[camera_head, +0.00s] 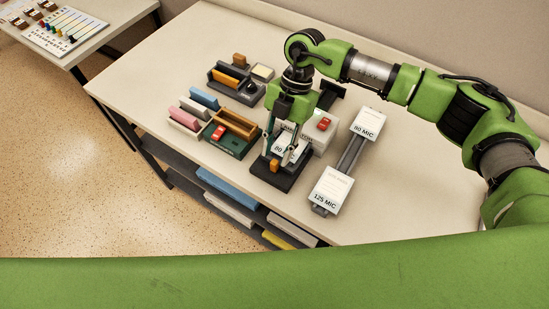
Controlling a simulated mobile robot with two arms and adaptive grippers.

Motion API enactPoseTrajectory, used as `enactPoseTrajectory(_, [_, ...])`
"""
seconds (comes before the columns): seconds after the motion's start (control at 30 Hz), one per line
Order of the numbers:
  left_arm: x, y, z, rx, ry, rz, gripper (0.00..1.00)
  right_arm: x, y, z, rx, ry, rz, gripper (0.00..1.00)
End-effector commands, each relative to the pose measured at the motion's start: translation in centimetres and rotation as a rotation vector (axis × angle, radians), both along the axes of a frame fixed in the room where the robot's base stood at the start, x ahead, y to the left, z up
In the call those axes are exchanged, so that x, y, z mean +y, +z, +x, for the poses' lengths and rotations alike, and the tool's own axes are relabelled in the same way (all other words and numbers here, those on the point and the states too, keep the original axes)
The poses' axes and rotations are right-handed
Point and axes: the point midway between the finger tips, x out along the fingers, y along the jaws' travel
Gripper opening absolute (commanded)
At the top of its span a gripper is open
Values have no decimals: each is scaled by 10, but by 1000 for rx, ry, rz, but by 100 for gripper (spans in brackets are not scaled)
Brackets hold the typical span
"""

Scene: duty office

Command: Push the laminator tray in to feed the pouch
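The laminator (320,138) is a white box with a red button on top, on the table right of the middle. Its dark tray (287,183) sticks out at the front, towards the table's near edge, with an orange block (274,166) on its front part. A white pouch marked "80" (279,149) shows on the tray, partly hidden by my gripper. My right gripper (277,157) points down over the tray, with its two fingers apart. Whether the fingertips touch the tray or the pouch I cannot tell. My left gripper is not in view.
Right of the laminator, white blocks marked "80 MIC" (368,124) and "125 MIC" (331,189) sit on a grey rail. To the left are a green-based holder (229,144) and several coloured blocks.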

Motion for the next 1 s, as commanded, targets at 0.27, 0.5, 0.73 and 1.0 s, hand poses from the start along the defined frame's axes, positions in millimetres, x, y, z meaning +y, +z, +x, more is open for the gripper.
enactPoseTrajectory(0.27, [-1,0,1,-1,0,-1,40,-13,54,19,-3,0,1,29])
enactPoseTrajectory(0.5, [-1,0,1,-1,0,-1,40,-17,73,25,-2,1,0,29])
enactPoseTrajectory(0.73, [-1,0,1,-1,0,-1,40,-18,74,25,-1,1,0,29])
enactPoseTrajectory(1.0, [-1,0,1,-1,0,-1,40,-18,73,25,-1,1,0,29])
